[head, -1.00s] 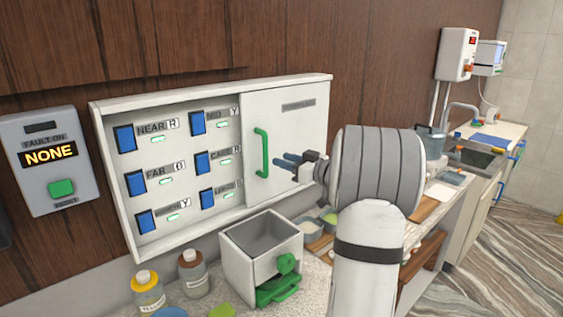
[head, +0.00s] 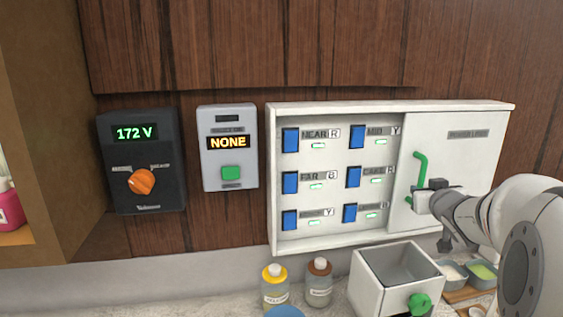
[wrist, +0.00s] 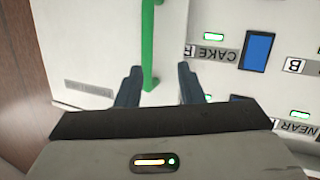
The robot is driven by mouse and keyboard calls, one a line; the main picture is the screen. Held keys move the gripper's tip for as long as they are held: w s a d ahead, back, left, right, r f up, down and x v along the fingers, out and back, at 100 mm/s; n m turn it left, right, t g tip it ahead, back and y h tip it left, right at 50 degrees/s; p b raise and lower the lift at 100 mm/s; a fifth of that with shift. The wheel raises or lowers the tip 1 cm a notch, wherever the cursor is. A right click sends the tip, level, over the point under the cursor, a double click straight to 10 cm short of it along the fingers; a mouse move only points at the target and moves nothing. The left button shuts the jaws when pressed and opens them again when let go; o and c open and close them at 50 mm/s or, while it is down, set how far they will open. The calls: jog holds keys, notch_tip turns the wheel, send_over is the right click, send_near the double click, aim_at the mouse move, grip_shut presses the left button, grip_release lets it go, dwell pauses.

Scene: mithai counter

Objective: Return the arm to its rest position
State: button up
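My gripper (head: 424,197) is at the right of the head view, in front of the white sliding panel of the wall cabinet, close to the lower end of the green handle (head: 420,168). In the wrist view my gripper (wrist: 160,76) has two dark fingers spread apart with nothing clamped. The green handle (wrist: 149,40) shows in the gap between them, nearer the left finger. I cannot tell how deep the handle sits between the fingers. My grey-white arm reaches in from the right edge.
The open cabinet (head: 273,180) shows blue switches with lit green lamps. Left are a grey box (head: 228,185) reading NONE and a black 172 V meter (head: 117,170) with an orange knob. Below are bottles (head: 319,285) and a white bin (head: 378,293) with a green knob.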

jog(key=s+a+f+g, duration=0.4)
jog(key=s+a+f, duration=0.1)
jog(key=s, duration=0.5)
jog(key=s+a+f+g+y+b, duration=0.1)
jog(key=s+a+f+g, duration=0.3)
jog(key=s+a+f, duration=0.2)
jog(key=s+a+f+g+y+b, duration=0.1)
jog(key=s+a+f+g, duration=0.3)
jog(key=s+a, duration=0.5)
jog(key=s+f, duration=0.1)
jog(key=s, duration=0.4)
jog(key=shift+s+a+f, duration=0.2)
jog(key=shift+a+f, duration=0.05)
jog(key=shift+f, duration=0.05)
dwell(0.8)
jog(key=shift+c, duration=0.4)
